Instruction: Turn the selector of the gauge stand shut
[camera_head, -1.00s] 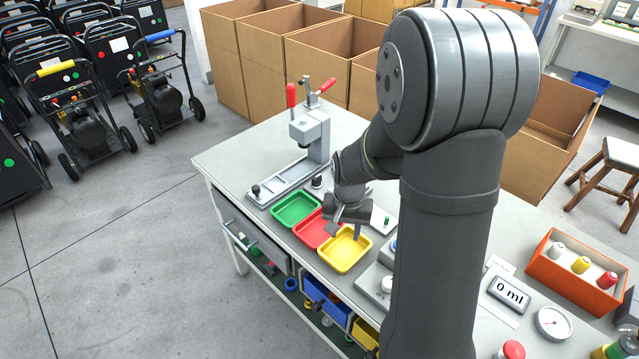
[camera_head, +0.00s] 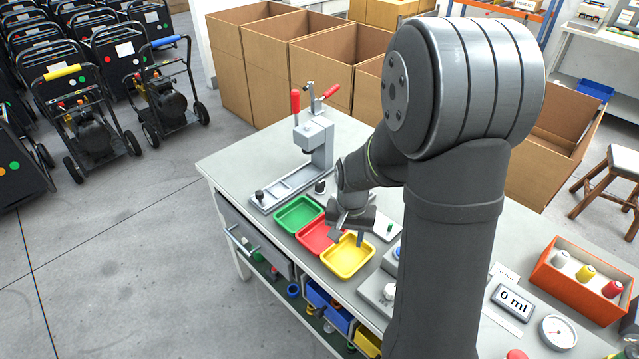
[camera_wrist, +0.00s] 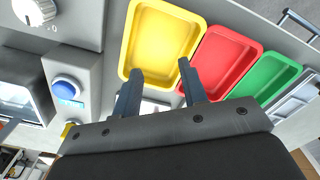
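A grey box with a white round knob (camera_wrist: 35,10) and a "0" mark shows at the top left in the wrist view; I cannot tell for sure that it is the gauge stand's selector. In the head view a white knob (camera_head: 389,291) on a grey box is partly hidden by my arm. A round dial gauge (camera_head: 558,332) lies at the bench's right. My gripper (camera_head: 347,238) is over the red and yellow trays, apart from the knob. In the wrist view my gripper (camera_wrist: 160,88) has its fingers apart, with nothing held between them.
Yellow (camera_wrist: 165,40), red (camera_wrist: 220,62) and green (camera_wrist: 268,82) trays lie in a row. A box with a blue button (camera_wrist: 66,88) is beside the knob box. A press with red handles (camera_head: 318,140) stands at the bench's far end. An orange crate (camera_head: 575,285) holds bottles.

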